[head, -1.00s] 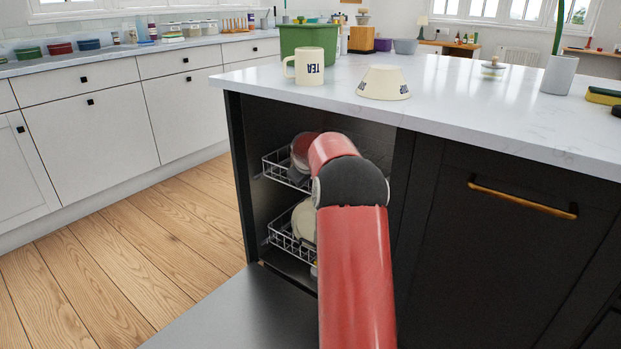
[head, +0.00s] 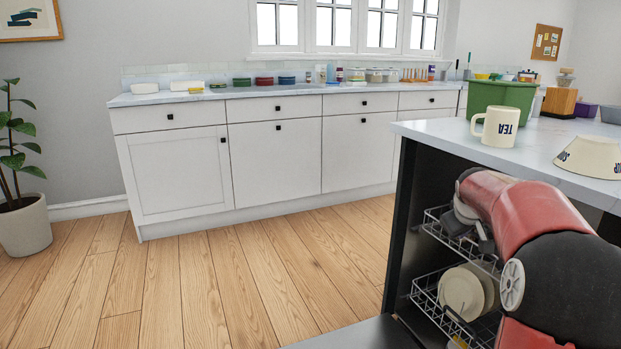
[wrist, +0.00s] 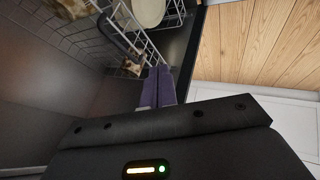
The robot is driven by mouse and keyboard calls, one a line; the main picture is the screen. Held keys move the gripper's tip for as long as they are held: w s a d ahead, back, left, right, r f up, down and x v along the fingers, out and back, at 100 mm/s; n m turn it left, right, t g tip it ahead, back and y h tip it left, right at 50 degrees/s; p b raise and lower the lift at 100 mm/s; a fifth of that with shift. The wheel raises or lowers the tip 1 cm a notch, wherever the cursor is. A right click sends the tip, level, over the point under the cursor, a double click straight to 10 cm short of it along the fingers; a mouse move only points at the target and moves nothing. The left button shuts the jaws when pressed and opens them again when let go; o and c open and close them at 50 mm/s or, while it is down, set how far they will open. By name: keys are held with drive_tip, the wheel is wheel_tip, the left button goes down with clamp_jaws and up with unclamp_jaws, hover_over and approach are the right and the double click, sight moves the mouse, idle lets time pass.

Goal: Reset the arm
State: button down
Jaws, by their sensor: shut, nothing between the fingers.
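My red and black arm is at the right of the head view and reaches into the open dishwasher under the island. My gripper (wrist: 160,86) shows in the wrist view with its fingers together and nothing between them. In the head view the arm mostly hides it, beside the upper rack (head: 450,232). The lower rack (head: 428,300) holds pale plates (head: 461,292). In the wrist view, a wire rack (wrist: 85,40) with a pale plate (wrist: 148,10) and brownish patterned items (wrist: 132,66) lies just beyond the fingers.
A TEA mug (head: 497,128), a cream bowl (head: 590,156) and a green tub (head: 505,98) stand on the island top (head: 440,130). The dishwasher door (head: 350,335) lies open and low. The wooden floor (head: 230,285) to the left is clear.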

drive_tip(key=s+a+r, duration=0.3)
drive_tip(key=s+a, duration=0.4)
drive_tip(key=a, duration=0.3)
drive_tip(key=s+a+f+y, duration=0.1)
drive_tip(key=s+a+f, duration=0.1)
drive_tip(key=s+a, duration=0.3)
drive_tip(key=s+a+f+m+y, duration=0.1)
drive_tip(key=s+a, duration=0.4)
drive_tip(key=s, duration=0.8)
drive_tip(key=s+a+f+m+g+y, duration=0.1)
drive_tip(key=s+a+f, duration=0.3)
drive_tip(key=s, duration=0.5)
drive_tip(key=shift+s+a+y, duration=0.25)
drive_tip(key=shift+a+y, duration=0.15)
drive_tip(key=shift+a, duration=0.35)
drive_tip(key=shift+f, duration=0.1)
